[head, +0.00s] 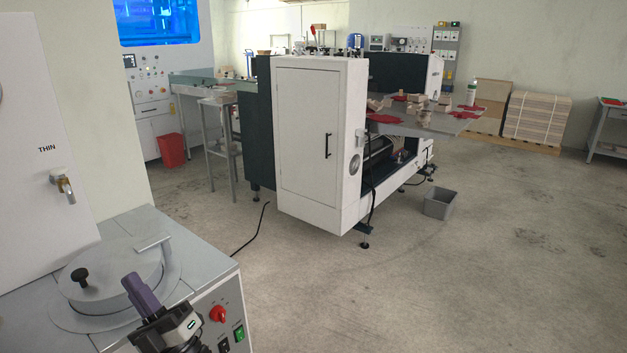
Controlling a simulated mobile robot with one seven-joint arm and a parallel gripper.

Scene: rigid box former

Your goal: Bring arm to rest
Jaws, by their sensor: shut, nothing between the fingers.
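My gripper (140,285) shows at the bottom left, its purple-grey fingers together and pointing up and to the left. Nothing is held in it. Its black wrist runs down out of the picture. The fingers appear in front of a round grey lid (110,268) with a black knob, on top of a grey metal machine. I cannot tell whether the fingers touch the lid or the machine.
The grey machine's front has a red knob (218,314) and a green switch (239,333), close to my wrist. A white box-forming machine (310,140) stands mid-room. A grey bin (438,203) stands on the floor. The floor in front and to the right is clear.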

